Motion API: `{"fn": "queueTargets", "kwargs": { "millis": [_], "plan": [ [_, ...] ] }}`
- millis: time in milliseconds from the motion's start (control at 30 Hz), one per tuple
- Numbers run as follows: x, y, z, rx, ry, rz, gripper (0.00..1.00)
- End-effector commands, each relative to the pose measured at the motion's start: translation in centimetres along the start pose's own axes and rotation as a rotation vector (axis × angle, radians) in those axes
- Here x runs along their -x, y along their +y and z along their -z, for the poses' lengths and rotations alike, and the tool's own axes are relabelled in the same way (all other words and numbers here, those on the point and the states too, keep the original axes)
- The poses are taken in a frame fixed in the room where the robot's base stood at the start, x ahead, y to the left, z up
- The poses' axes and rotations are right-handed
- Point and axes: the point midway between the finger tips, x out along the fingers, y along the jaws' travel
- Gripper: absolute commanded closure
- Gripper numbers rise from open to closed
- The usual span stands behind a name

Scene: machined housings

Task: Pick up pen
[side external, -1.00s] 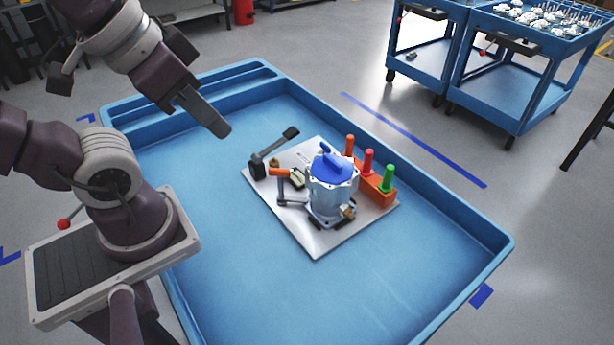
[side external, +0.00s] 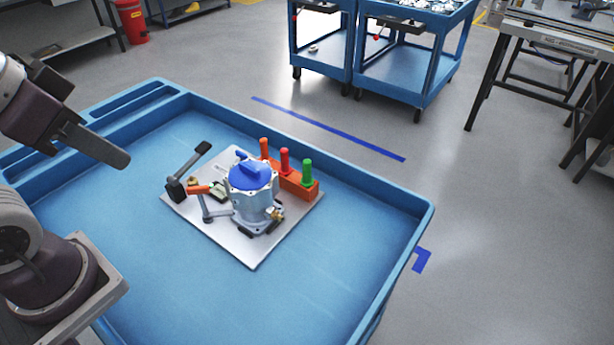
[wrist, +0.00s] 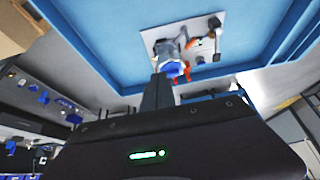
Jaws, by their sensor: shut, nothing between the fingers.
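No pen can be made out with certainty. The upright orange, red and green pegs (side external: 284,160) in an orange block (side external: 304,190) are the closest pen-like shapes. They stand behind and right of a grey machined housing (side external: 255,208) with a blue cap (side external: 250,172), on a metal plate (side external: 255,255). My gripper (side external: 124,161) is shut and empty, raised to the left of the plate and apart from everything on it. In the wrist view my shut fingers (wrist: 157,80) appear just below the housing's blue cap (wrist: 172,69).
The plate lies in a blue-walled tray table (side external: 310,300) with free floor around it. A black-handled lever clamp (side external: 188,172) and an orange-handled clamp (side external: 202,191) stand on the plate's left side. Blue carts (side external: 405,75) stand beyond, apart from the table.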

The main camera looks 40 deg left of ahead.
Motion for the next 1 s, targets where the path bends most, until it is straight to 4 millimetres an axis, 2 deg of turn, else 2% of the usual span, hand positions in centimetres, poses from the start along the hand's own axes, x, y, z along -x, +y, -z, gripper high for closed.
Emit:
{"fn": "queueTargets", "kwargs": {
  "millis": [33, 200, 233, 500, 567, 667, 767, 800, 867, 900, 967, 1000],
  "plan": [
    [0.0, 0.0, 0.0, 0.0, 0.0, 0.0, 0.92],
    [0.0, 0.0, 0.0, 0.0, 0.0, 0.0, 0.59],
    [0.0, 0.0, 0.0, 0.0, 0.0, 0.0, 0.56],
    [0.0, 0.0, 0.1, 0.003, -0.001, -0.001, 0.56],
    [0.1, 0.1, 1.0, 0.034, -0.012, -0.007, 0.56],
    [-0.3, 0.3, 5.1, 0.194, -0.07, -0.029, 0.56],
    [-2.6, 0.7, 11.5, 0.449, -0.156, -0.034, 0.56],
    [-4.2, 0.7, 13.8, 0.554, -0.192, -0.024, 0.56],
    [-7.2, 0.9, 17.1, 0.708, -0.241, 0.001, 0.56],
    [-9.6, 1.0, 19.0, 0.809, -0.27, 0.024, 0.56],
    [-13.7, 1.2, 21.4, 0.953, -0.31, 0.071, 0.56],
    [-16.7, 1.3, 22.6, 1.045, -0.333, 0.107, 0.56]
  ]
}}
